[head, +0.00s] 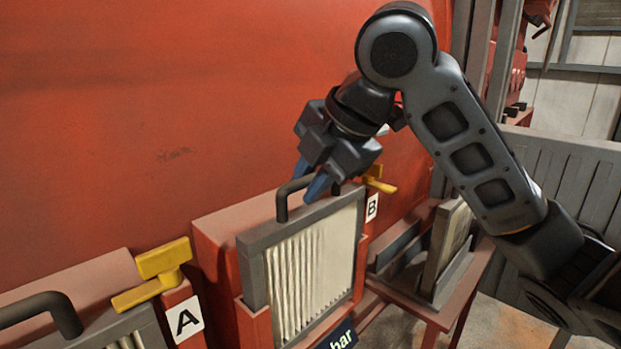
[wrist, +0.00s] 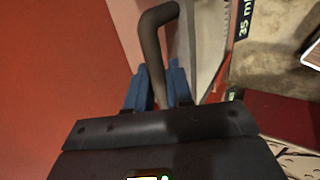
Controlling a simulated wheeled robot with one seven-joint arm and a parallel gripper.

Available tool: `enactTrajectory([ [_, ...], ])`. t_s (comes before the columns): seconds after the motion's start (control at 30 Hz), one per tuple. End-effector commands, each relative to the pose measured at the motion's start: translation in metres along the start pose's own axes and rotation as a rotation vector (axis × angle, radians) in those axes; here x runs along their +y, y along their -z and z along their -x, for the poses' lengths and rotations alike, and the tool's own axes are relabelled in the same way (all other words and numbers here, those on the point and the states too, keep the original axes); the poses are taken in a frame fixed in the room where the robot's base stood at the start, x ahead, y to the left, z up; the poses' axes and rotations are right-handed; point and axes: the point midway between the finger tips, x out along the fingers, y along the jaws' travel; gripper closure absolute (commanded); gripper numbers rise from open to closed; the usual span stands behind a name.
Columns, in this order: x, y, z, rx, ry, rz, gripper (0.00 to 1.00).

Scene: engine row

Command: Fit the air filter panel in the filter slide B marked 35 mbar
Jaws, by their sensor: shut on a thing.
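A filter panel (head: 310,268) with a grey frame and pale pleats stands upright at the red filter slide B (head: 225,250). Its lower edges are behind the slide's red front lip, and its upper part stands clear above; how deep it sits I cannot tell. My gripper (head: 317,188) comes from above and is shut on the panel's dark bar handle (head: 283,205), which also shows between the blue fingers in the wrist view (wrist: 152,50). The B label (head: 372,207) is at the right. A dark plate reading "35 m" (wrist: 243,18) shows in the wrist view, partly cut off.
Yellow latches stand beside the A (head: 160,270) and B (head: 378,180) labels. Another panel (head: 448,240) stands in a grey rack on a red stand at the right. A neighbouring handled panel (head: 60,310) is at the lower left. The red wall rises close behind.

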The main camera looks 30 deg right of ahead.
Motion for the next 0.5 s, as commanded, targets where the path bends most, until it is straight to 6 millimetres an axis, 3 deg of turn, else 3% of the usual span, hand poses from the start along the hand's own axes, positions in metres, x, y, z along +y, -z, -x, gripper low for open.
enactTrajectory([
  [0.5,-0.006,-0.0003,-0.0093,-0.001,-0.002,0.0,1.0],
])
